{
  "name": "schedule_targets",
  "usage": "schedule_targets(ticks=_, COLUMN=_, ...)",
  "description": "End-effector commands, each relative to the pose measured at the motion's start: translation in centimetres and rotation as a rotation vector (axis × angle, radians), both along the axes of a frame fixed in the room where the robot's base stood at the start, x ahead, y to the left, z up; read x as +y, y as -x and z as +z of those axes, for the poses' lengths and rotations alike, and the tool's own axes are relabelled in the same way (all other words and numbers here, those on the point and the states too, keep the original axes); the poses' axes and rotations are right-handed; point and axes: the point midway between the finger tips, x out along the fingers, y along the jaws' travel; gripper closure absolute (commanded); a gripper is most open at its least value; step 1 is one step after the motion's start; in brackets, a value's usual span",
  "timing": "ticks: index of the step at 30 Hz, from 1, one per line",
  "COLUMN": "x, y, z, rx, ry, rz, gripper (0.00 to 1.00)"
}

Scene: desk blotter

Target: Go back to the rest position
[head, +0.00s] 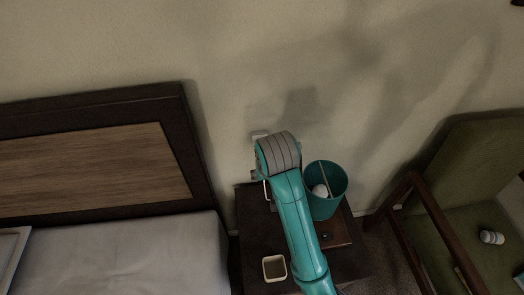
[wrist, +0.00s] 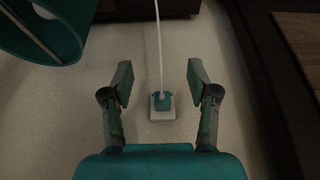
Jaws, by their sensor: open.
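My gripper (wrist: 159,80) is open in the wrist view, with nothing between its two fingers. Beyond the fingertips, a teal plug (wrist: 161,98) with a white cord sits at a white wall socket plate (wrist: 162,114). The fingers stand apart on either side of it, not touching it. In the head view my arm reaches over the nightstand toward the wall, and its links hide most of the gripper.
A teal lamp (head: 326,206) with a white bulb stands on the dark nightstand (head: 250,234), close right of my arm. A small pale square cup (head: 274,279) is left of the arm. A bed (head: 130,262) is at left, a green armchair (head: 470,215) holding a small bottle (head: 491,237) at right.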

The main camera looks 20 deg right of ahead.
Motion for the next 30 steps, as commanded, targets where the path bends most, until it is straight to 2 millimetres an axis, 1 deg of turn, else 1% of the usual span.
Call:
schedule_targets(ticks=7, x=0.0, y=0.0, z=-0.1, rx=-0.001, ry=0.000, rz=0.000, gripper=0.41)
schedule_targets(ticks=10, x=-0.1, y=0.3, z=-0.8, rx=-0.008, ry=0.001, rz=0.004, gripper=0.41)
schedule_targets(ticks=14, x=-0.3, y=1.3, z=-2.8, rx=-0.041, ry=0.005, rz=0.019, gripper=0.41)
schedule_targets(ticks=18, x=-0.6, y=2.8, z=-5.4, rx=-0.095, ry=0.011, rz=0.040, gripper=0.41)
schedule_targets(ticks=20, x=-0.7, y=3.5, z=-6.5, rx=-0.119, ry=0.014, rz=0.049, gripper=0.41)
schedule_targets(ticks=24, x=-1.0, y=5.4, z=-8.5, rx=-0.175, ry=0.018, rz=0.070, gripper=0.41)
schedule_targets(ticks=30, x=-1.2, y=8.5, z=-10.8, rx=-0.255, ry=0.022, rz=0.098, gripper=0.41)
